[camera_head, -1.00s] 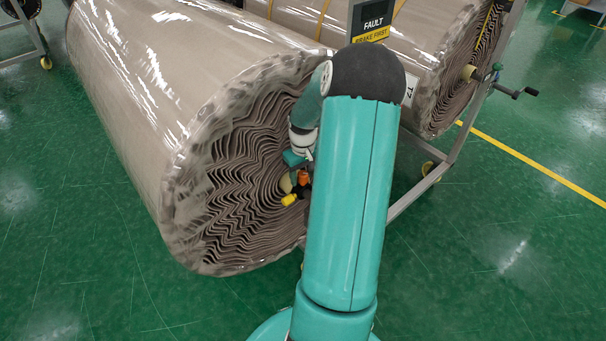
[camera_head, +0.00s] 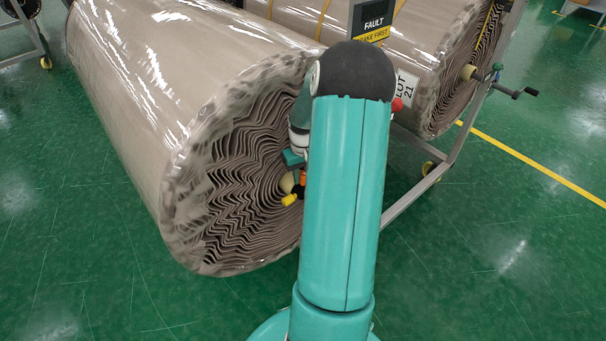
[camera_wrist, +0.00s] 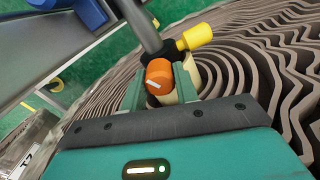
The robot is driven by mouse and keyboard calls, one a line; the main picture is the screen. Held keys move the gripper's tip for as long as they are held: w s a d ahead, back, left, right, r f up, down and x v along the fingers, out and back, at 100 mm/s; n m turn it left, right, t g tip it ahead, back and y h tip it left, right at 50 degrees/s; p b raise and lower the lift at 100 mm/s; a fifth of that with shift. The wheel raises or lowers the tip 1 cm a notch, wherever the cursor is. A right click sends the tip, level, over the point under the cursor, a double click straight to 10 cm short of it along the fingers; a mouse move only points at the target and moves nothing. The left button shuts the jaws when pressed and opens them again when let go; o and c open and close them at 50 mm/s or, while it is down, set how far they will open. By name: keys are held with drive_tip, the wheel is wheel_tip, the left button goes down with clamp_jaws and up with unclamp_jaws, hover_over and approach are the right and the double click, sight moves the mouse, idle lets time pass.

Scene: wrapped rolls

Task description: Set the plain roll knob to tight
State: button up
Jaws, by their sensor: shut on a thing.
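The near roll (camera_head: 170,90), wrapped in clear film with no strap or tag in view, fills the left of the head view. An orange knob (camera_wrist: 158,74) with a white mark sits by its core, on a black hub with a yellow grip (camera_wrist: 194,37). The yellow grip also shows in the head view (camera_head: 289,200). In the wrist view my gripper (camera_wrist: 158,86) has its two green fingers on either side of the knob, shut on it. In the head view my arm hides most of the gripper and knob. I cannot read the knob's setting.
A second roll (camera_head: 436,60) with yellow straps, a LOT 21 label (camera_head: 405,85) and a crank (camera_head: 516,93) stands behind right. A "FAULT / BRAKE FIRST" sign (camera_head: 374,24) stands behind my arm. A metal frame leg (camera_head: 440,165) is close; the green floor at right is clear.

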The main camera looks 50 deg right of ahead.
sight(303, 174)
drive_tip(key=o, duration=1)
wheel_tip(303, 174, up, 14)
drive_tip(key=shift+f, duration=0.1)
drive_tip(key=shift+s+a, duration=0.1)
idle(0.4)
